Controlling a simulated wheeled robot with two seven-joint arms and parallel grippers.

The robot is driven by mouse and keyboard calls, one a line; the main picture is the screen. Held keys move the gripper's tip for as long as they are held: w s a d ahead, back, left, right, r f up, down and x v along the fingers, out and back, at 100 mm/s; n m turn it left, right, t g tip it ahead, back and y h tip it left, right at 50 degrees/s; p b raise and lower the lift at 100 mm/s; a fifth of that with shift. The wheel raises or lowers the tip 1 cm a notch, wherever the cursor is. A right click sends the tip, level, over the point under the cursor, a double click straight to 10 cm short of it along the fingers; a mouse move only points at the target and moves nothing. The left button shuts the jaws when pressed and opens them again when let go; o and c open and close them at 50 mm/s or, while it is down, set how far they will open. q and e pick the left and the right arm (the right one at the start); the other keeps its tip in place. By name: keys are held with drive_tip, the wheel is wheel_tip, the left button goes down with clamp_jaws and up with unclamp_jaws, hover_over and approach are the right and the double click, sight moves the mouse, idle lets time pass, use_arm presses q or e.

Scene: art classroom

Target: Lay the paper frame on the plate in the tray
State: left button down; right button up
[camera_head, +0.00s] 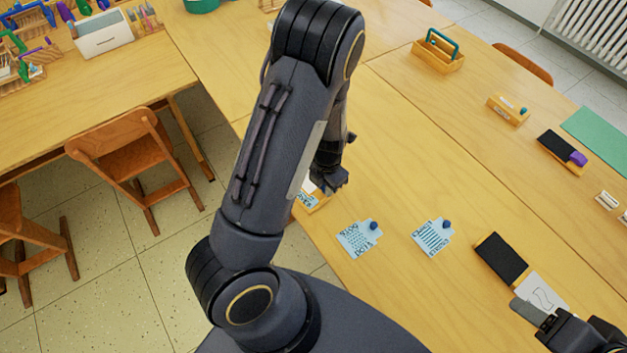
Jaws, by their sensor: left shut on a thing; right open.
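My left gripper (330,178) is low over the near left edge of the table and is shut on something. The held thing is mostly hidden by the gripper; a white piece (309,186) shows beside its fingers and may be the paper frame. Just below is a small wooden tray (322,203), partly hidden by my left arm, with a light blue lettered plate (306,200) in it. I cannot tell whether the white piece touches the plate. My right gripper (582,328) is open at the lower right corner, partly cut off by the picture's edge.
Two light blue lettered plates with dark blue knobs, one (355,240) nearer the tray and one (431,238) farther right, lie on the table. A black pad (500,259), a white drawing card (541,292) and a grey flat piece (528,312) lie near my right gripper. The table's middle is clear.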

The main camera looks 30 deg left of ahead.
use_arm(q)
drive_tip(key=shift+d+f+b, duration=0.1)
drive_tip(key=shift+f+b, duration=0.55)
wheel_tip(320, 180, down, 3)
drive_tip(key=b, duration=0.3)
drive_tip(key=shift+f, duration=0.1)
drive_tip(key=shift+f+b, duration=0.6)
drive_tip(key=shift+f, duration=0.3)
drive_tip(key=shift+f, duration=0.25)
idle(0.5)
idle(0.7)
drive_tip(key=c, duration=1.2)
unclamp_jaws()
drive_tip(key=shift+c, duration=0.2)
